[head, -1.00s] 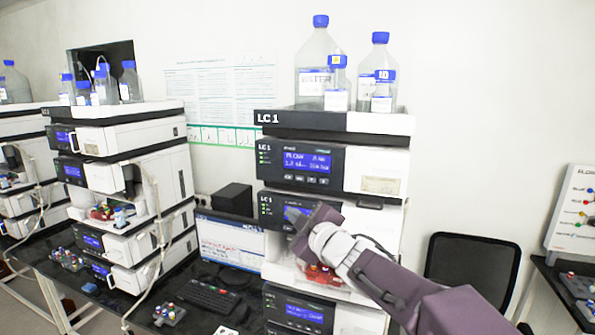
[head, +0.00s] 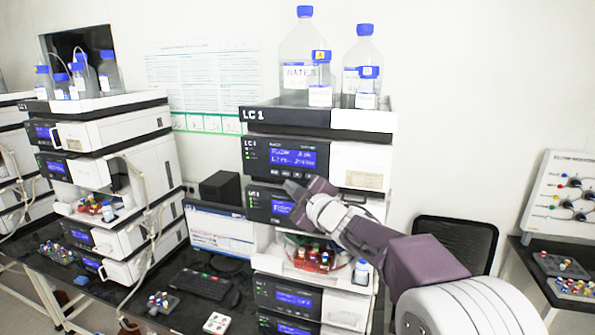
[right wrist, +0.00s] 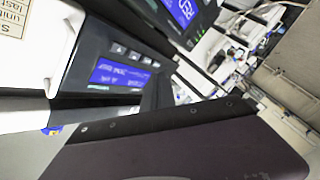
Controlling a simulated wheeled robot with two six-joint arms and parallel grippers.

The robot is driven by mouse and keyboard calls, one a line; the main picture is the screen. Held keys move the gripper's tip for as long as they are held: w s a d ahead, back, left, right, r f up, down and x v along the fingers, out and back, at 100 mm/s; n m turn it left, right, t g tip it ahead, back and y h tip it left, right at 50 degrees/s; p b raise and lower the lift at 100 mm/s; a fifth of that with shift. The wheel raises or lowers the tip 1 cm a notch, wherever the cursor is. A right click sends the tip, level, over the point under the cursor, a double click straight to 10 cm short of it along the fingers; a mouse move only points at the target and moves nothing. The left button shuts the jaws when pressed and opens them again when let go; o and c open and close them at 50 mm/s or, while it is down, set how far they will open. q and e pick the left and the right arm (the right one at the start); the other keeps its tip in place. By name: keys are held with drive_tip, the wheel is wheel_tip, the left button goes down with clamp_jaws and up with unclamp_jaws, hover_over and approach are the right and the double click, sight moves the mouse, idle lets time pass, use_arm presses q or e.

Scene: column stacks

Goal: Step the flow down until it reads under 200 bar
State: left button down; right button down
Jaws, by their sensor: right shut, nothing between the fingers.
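The LC 1 stack stands in the middle of the head view. Its upper dark module carries a blue flow display (head: 294,157) with a row of small buttons (head: 287,173) below it. I can make out a flow line and a second line starting about 1.2, but the bar figure is too blurred to read. My right gripper (head: 290,187) is shut and empty, its tip just below the button row, over the second module's front. I cannot tell whether it touches. In the right wrist view, a tilted blue display (right wrist: 122,76) and buttons (right wrist: 135,54) show beside my dark gripper body. My left gripper is out of view.
Bottles (head: 303,60) stand on top of the stack. A tray of red-capped vials (head: 312,258) sits in the open bay below my right arm. A second stack (head: 110,150) stands left, a black chair (head: 455,240) right. A keyboard (head: 205,283) lies on the dark bench.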

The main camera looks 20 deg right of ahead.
sight(289, 175)
drive_tip(key=w+d, duration=0.1)
drive_tip(key=w+d+p, duration=0.1)
drive_tip(key=w, duration=0.1)
drive_tip(key=shift+w, duration=0.1)
idle(0.3)
drive_tip(key=shift+p, duration=0.3)
idle(1.3)
drive_tip(key=shift+w+d, duration=0.25)
drive_tip(key=shift+w, duration=0.1)
